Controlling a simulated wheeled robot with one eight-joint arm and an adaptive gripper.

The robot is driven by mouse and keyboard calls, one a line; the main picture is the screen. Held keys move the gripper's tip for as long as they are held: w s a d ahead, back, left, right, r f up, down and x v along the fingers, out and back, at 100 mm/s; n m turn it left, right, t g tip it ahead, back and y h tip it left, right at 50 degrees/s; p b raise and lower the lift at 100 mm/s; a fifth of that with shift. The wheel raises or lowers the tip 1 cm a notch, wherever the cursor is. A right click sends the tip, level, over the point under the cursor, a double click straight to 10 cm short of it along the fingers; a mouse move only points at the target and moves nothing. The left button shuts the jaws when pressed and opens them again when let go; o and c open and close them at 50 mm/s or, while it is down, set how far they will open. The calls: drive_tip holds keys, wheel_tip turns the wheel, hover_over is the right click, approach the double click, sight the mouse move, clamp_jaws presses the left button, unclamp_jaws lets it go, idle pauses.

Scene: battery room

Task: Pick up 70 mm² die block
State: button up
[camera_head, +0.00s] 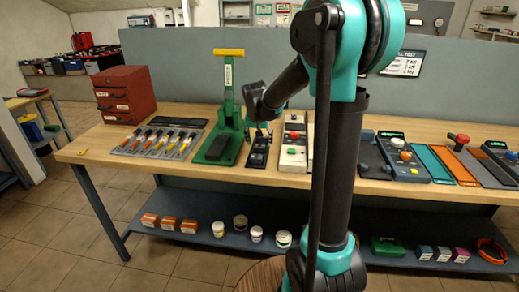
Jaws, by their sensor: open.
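My gripper (259,133) is open above the workbench, just right of the green press (228,125) with a yellow top handle. Its fingers point down over a small black block or holder (257,157) with light marks. I cannot read a size on it, so I cannot tell whether it is the 70 mm² die block. The fingers overlap its upper end in the picture; contact cannot be told. No other thing is readable as a 70 mm² die block.
A rack of colored-handle tools (158,144) and a red drawer cabinet (125,93) stand left. A cream box with a red button (293,148) stands close right of the gripper. Control boxes and colored mats fill the right. My arm hides the bench's middle.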

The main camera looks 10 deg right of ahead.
drive_tip(key=shift+x, duration=1.3)
drive_tip(key=shift+c, duration=0.2)
clamp_jaws()
